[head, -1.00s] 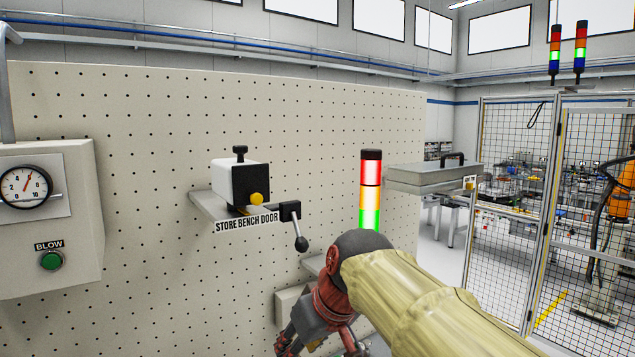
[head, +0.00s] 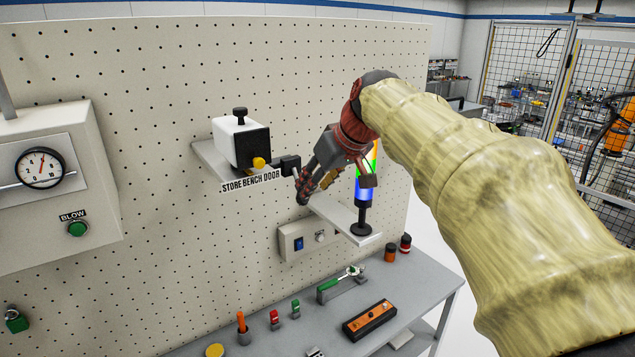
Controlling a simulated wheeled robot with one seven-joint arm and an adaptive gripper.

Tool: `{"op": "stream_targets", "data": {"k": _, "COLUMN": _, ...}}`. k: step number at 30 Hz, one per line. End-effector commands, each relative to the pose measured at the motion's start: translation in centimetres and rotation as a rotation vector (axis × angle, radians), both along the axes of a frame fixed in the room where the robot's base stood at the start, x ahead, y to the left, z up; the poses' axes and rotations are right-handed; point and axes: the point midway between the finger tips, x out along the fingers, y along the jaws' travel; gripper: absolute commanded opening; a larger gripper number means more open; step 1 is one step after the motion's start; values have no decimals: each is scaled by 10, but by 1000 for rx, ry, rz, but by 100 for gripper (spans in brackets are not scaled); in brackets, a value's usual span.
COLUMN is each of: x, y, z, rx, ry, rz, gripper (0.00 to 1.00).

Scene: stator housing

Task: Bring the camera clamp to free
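A white box with a black front, which looks like the camera (head: 240,143), sits on a small wall shelf on the pegboard. It has a black knob on top and a yellow knob low on its front. A black clamp lever (head: 289,164) sticks out to its right; its lower, ball end is hidden or merges with my gripper's finger. My gripper (head: 336,187) is just right of the lever, its two fingers spread apart and pointing down. Whether the left finger touches the lever I cannot tell.
A signal lamp (head: 363,190) stands on a second shelf behind my gripper. A gauge box (head: 45,180) is at the left. Below, a grey bench (head: 420,283) holds several small tools.

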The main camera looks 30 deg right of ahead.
Motion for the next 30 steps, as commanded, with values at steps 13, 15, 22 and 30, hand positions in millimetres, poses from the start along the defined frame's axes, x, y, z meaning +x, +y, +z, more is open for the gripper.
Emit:
{"op": "stream_targets", "data": {"k": 13, "x": 20, "y": 1, "z": -27, "rx": 1, "ry": 2, "rz": 1, "gripper": 36}}
{"op": "stream_targets", "data": {"k": 15, "x": 23, "y": 1, "z": -31, "rx": 1, "ry": 2, "rz": 1, "gripper": 36}}
{"op": "stream_targets", "data": {"k": 22, "x": 33, "y": 2, "z": -44, "rx": 1, "ry": 3, "rz": 1, "gripper": 36}}
{"op": "stream_targets", "data": {"k": 30, "x": 44, "y": 2, "z": -57, "rx": 0, "ry": 1, "rz": 0, "gripper": 36}}
